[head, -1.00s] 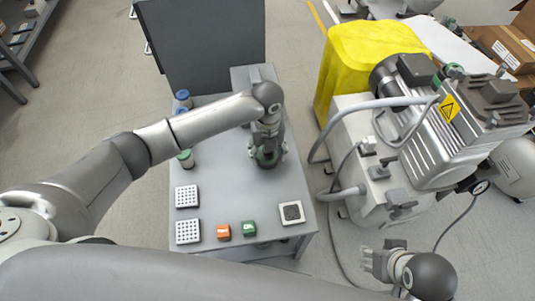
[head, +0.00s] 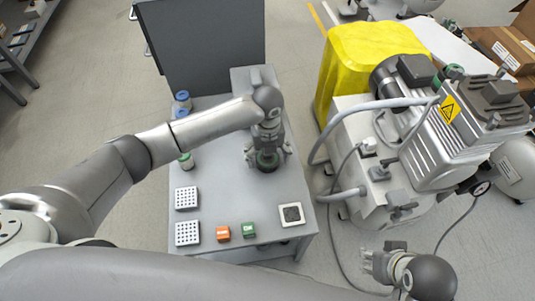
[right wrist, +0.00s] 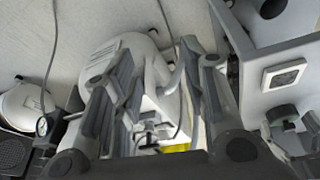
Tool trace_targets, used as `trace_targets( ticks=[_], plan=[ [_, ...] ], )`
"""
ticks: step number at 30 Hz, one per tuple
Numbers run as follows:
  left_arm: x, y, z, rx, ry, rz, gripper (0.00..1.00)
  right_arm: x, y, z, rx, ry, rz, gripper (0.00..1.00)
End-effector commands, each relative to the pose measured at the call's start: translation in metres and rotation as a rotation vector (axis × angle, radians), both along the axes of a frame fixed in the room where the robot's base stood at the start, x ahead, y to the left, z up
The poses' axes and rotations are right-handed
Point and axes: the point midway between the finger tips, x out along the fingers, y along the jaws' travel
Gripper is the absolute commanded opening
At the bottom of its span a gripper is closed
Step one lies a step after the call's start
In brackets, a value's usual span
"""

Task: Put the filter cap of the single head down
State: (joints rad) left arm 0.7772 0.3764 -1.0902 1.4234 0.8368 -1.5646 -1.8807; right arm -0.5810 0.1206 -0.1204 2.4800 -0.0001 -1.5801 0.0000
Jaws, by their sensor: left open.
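The filter cap, a dark round piece with a green tint (head: 266,164), rests on the grey table, partly hidden by my left gripper. My left gripper (head: 267,157) points down over it with its fingers spread to either side, open. My right gripper (head: 373,262) is low at the right front, off the table and beside the compressor. In the right wrist view its fingers (right wrist: 158,105) stand apart with nothing held between them. The compressor (head: 440,130) with silver finned heads stands to the right of the table.
A yellow cover (head: 350,60) stands behind. Hoses hang near the table's right edge.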

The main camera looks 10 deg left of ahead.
Motion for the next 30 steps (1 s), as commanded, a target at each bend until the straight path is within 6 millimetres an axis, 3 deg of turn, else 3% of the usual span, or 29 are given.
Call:
trace_targets(
  ticks=[7, 10, 18, 30],
  plan=[
    [0.002, 0.000, 0.044, -0.002, -0.005, -0.001, 0.82, 0.001, 0.000, 0.015, 0.001, -0.004, 0.000, 0.40],
    [0.002, 0.000, 0.069, -0.002, -0.006, 0.000, 0.82, 0.008, 0.001, -0.001, 0.001, 0.008, -0.001, 0.40],
    [0.001, 0.000, 0.106, -0.001, -0.003, 0.001, 0.82, 0.015, 0.003, -0.041, -0.001, 0.028, 0.002, 0.40],
    [0.001, 0.000, 0.122, -0.001, 0.000, 0.001, 0.82, 0.016, 0.003, -0.058, -0.001, 0.035, 0.004, 0.40]
  ],
)
